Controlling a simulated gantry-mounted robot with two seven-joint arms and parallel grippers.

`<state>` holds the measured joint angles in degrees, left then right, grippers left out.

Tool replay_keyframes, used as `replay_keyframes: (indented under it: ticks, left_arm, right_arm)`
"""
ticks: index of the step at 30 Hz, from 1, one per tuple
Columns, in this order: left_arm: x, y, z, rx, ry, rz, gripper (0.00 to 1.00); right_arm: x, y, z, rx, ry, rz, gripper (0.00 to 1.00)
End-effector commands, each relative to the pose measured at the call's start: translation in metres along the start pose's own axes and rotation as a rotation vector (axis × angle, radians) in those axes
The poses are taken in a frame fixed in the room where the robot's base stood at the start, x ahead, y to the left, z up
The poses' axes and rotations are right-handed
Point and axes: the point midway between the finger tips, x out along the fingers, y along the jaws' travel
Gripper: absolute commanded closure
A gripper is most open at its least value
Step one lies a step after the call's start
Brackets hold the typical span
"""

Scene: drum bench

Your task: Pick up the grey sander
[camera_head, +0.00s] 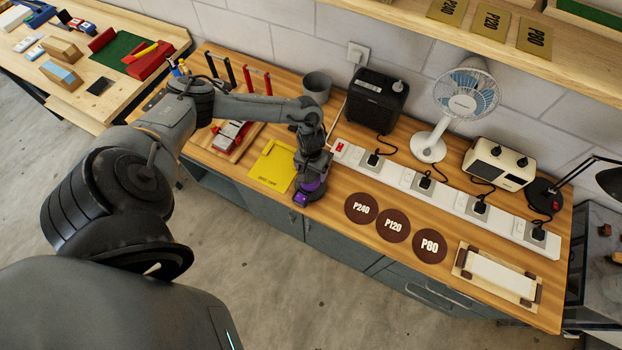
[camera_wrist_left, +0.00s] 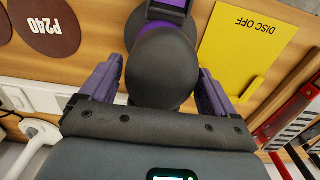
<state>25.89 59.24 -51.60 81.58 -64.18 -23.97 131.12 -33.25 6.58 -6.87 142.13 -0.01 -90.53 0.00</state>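The grey sander (camera_head: 312,187), with purple trim, stands on the wooden bench right of the yellow sheet, in the head view. My left gripper (camera_head: 311,162) is right over it, pointing down. In the left wrist view the sander's rounded dark grey top (camera_wrist_left: 163,62) lies between the two spread purple-grey fingers of my left gripper (camera_wrist_left: 160,75). The fingers are very close to its sides; I cannot tell whether they press on it. The sander's underside is hidden. My right gripper is not in view.
The yellow sheet (camera_head: 272,166) lies left of the sander, brown discs (camera_head: 361,208) to the right. A white power strip (camera_head: 448,197) runs behind the discs. A black box (camera_head: 376,101), a fan (camera_head: 465,95) and a cream device (camera_head: 498,163) stand behind. A shelf (camera_head: 570,55) overhangs the back.

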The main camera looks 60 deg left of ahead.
Motion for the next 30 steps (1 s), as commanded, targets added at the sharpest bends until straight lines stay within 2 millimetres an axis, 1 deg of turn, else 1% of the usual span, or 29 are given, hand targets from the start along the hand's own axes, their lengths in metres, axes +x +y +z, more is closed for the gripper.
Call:
replay_keyframes:
  ticks: [1, 9, 11, 18, 22, 26, 30]
  left_arm:
    - [0.000, 0.000, 0.000, 0.000, 0.000, 0.000, 0.18]
    - [0.000, 0.000, 0.000, 0.000, 0.000, 0.000, 0.60]
    - [-0.003, 0.001, -0.002, -0.001, 0.004, 0.002, 0.67]
    - [-0.003, 0.001, -0.002, -0.001, 0.003, 0.002, 0.67]
    - [-0.007, 0.001, -0.002, -0.001, 0.004, 0.003, 0.67]
    - [-0.016, 0.001, -0.002, 0.000, 0.005, 0.004, 0.68]
    - [-0.031, 0.001, -0.003, 0.001, 0.006, 0.004, 0.68]
  right_arm:
    - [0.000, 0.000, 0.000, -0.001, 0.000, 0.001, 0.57]
    - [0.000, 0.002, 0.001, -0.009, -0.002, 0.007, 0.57]
    - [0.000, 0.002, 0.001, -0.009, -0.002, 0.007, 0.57]
    - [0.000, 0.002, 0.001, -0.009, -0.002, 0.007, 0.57]
    - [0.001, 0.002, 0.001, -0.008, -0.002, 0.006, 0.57]
    - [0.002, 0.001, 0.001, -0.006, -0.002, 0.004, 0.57]
    - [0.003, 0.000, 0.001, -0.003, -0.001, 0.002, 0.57]
